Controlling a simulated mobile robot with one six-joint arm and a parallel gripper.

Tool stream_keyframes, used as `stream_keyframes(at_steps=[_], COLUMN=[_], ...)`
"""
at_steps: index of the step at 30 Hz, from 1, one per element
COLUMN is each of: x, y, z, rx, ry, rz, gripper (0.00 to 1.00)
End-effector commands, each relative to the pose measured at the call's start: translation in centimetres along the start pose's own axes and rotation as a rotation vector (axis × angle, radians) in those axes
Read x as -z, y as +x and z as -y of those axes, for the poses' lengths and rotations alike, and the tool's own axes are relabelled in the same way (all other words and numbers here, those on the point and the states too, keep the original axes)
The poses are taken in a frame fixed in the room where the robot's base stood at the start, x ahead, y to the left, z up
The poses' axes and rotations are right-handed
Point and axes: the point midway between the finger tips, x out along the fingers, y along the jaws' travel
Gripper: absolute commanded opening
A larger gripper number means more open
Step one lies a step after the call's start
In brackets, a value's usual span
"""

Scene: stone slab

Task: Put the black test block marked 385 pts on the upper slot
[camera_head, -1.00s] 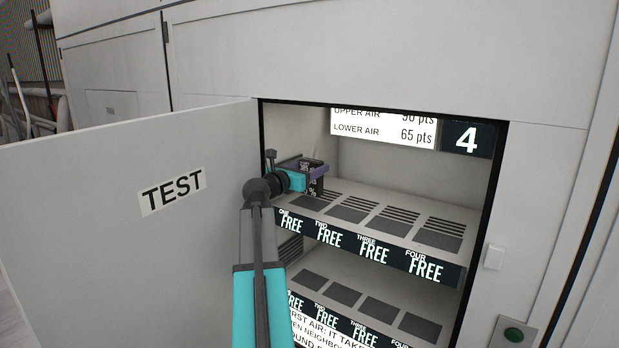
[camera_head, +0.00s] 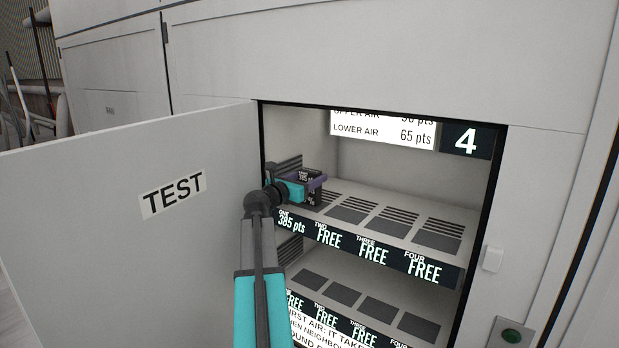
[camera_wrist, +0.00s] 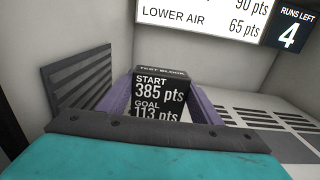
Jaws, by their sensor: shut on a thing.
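The black test block (camera_head: 309,183), marked "START 385 pts, GOAL 113 pts" in the wrist view (camera_wrist: 161,92), is between the purple fingers of my gripper (camera_head: 314,190). My gripper is shut on it, and the fingers also show on both sides of the block in the wrist view (camera_wrist: 160,100). The block is upright at slot one, at the left end of the upper shelf (camera_head: 408,243). The label for slot one (camera_head: 291,222) reads 385 pts. The block's underside is hidden, so I cannot see its contact with the shelf.
Upper slots two, three and four read FREE. A lower shelf (camera_head: 420,326) with dark pads lies below. The open door marked TEST (camera_head: 90,215) stands left of my arm. A vented side wall (camera_wrist: 80,80) is close to the left finger. A sign and a "4" display (camera_head: 466,139) hang above.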

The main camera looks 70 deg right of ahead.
Motion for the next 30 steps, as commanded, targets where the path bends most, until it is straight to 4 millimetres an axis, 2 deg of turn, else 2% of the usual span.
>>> stream_keyframes(at_steps=[14, 15, 18, 30], x=[0.35, 0.5, 0.45, 0.15], y=[-0.03, -0.03, -0.03, -0.03], z=[-0.04, -0.04, -0.04, -0.05], rx=[-0.001, -0.001, -0.001, -0.001], ry=[-0.001, 0.0, 0.0, 0.0], rz=[0.001, 0.0, 0.0, 0.0], gripper=[0.22, 0.6, 0.77, 0.77])
